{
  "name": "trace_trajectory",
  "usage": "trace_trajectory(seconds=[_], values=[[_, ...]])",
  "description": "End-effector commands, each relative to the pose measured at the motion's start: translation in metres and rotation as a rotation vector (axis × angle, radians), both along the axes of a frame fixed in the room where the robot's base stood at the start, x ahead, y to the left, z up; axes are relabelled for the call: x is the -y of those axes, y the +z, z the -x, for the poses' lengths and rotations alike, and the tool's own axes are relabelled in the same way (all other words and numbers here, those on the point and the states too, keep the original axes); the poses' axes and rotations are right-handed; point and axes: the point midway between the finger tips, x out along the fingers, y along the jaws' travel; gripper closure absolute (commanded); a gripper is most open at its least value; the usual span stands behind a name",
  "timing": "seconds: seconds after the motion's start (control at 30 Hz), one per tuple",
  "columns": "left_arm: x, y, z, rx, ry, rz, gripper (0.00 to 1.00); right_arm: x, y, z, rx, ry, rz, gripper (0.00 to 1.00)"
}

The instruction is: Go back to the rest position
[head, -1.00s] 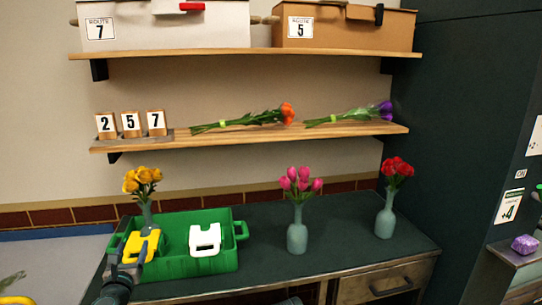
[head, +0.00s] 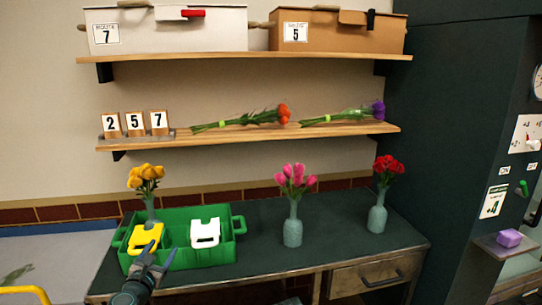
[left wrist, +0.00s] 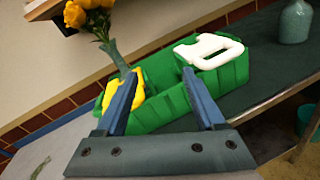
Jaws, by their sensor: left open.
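My left gripper (head: 152,262) is open, low in front of the green crate (head: 230,250) at the left end of the dark counter. In the left wrist view my left gripper (left wrist: 158,95) has its fingers spread with nothing between them. A yellow handled item (head: 146,238) and a white handled item (head: 205,233) sit in the crate. In the wrist view the left finger overlaps the yellow item (left wrist: 138,92) in the picture; whether they touch cannot be told. My right gripper is not in view.
Vases with yellow (head: 147,175), pink (head: 295,178) and red flowers (head: 387,170) stand on the counter (head: 335,240). Two bouquets (head: 250,120) (head: 345,115) lie on the lower shelf. Boxes stand on the upper shelf (head: 245,56). A dark cabinet (head: 445,130) bounds the right side.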

Motion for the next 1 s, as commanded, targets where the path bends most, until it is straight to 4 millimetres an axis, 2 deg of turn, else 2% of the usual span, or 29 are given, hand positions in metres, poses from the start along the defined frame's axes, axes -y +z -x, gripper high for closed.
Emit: trace_trajectory(seconds=[0.27,0.37,0.4,0.47,0.5,0.6,0.7,0.8,0.97,1.0], values=[[0.102,-0.013,-0.001,-0.09,-0.325,-0.415,0.29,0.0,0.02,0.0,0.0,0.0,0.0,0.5],[0.157,-0.027,0.011,-0.126,-0.533,-0.663,0.29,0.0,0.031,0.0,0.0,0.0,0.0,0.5],[0.182,-0.036,0.02,-0.138,-0.64,-0.787,0.29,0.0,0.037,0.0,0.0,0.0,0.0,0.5],[0.219,-0.051,0.039,-0.151,-0.827,-0.996,0.29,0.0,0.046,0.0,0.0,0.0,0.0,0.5],[0.24,-0.063,0.056,-0.156,-0.964,-1.145,0.29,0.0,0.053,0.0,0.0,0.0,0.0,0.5],[0.274,-0.09,0.104,-0.149,-1.324,-1.499,0.29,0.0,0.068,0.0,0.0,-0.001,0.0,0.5],[0.282,-0.107,0.149,-0.132,-1.663,-1.782,0.29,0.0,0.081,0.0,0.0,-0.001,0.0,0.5],[0.276,-0.112,0.182,-0.115,-1.952,-1.978,0.29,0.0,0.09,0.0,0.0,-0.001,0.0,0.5],[0.262,-0.108,0.212,-0.107,-2.263,-2.133,0.29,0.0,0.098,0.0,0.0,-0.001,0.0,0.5],[0.26,-0.107,0.216,0.106,2.286,2.131,0.29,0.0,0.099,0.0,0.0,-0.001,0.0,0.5]])
